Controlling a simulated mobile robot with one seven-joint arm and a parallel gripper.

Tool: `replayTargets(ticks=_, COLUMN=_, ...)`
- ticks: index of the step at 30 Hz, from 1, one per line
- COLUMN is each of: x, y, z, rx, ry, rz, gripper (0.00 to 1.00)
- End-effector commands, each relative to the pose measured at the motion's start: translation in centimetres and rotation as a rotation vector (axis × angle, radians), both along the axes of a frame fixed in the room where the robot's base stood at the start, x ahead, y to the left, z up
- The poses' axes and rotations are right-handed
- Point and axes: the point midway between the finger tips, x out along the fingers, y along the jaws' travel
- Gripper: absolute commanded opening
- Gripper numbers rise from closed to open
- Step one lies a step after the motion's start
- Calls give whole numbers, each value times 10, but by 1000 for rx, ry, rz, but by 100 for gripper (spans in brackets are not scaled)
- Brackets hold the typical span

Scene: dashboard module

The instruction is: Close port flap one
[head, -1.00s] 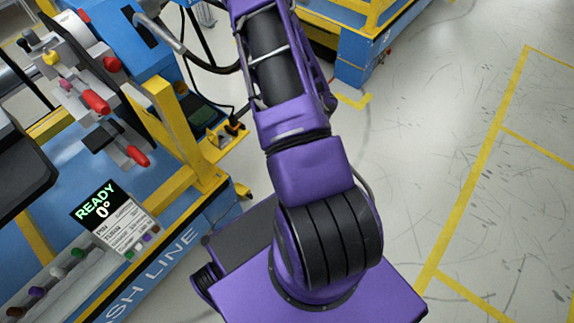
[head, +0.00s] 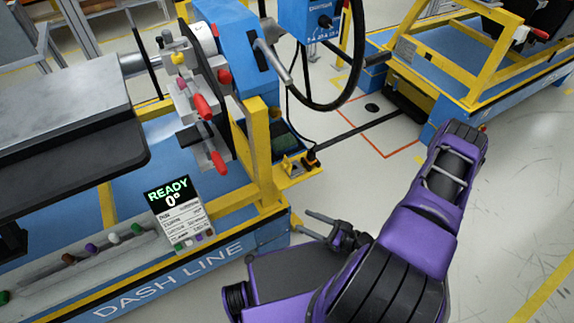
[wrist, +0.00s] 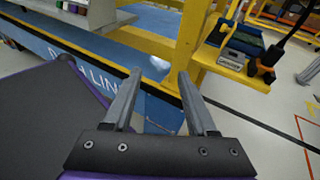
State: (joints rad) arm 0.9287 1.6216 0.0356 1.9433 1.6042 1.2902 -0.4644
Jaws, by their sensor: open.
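My gripper (head: 303,222) is open and empty, low beside the front right corner of the blue and yellow cart. In the wrist view my gripper (wrist: 160,76) has its two grey fingers apart, with the cart's blue side and a yellow post beyond them. A dark module with a grey top (head: 60,85) sits over the cart at the left, well apart from my gripper. I cannot make out port flap one in either view.
Red-handled clamps (head: 202,106) and a blue column (head: 245,45) with a handwheel (head: 333,100) stand at the cart's right end. A READY 0° display (head: 168,193) is on its front. A second cart (head: 465,70) is at upper right. Bare floor (head: 525,150) lies right.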

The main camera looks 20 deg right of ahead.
Motion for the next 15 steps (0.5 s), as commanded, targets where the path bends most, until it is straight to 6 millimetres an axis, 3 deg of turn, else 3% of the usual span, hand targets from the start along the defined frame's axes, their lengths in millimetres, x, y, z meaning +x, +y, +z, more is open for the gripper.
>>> replayTargets(ticks=3, x=24, y=-9, z=9, rx=145, ry=-63, rz=-254, gripper=57)
replayTargets(ticks=6, x=37, y=-20, z=15, rx=215, ry=-103, rz=-394, gripper=57)
replayTargets(ticks=10, x=46, y=-29, z=19, rx=256, ry=-127, rz=-483, gripper=57)
replayTargets(ticks=15, x=60, y=-27, z=20, rx=261, ry=-132, rz=-492, gripper=57)
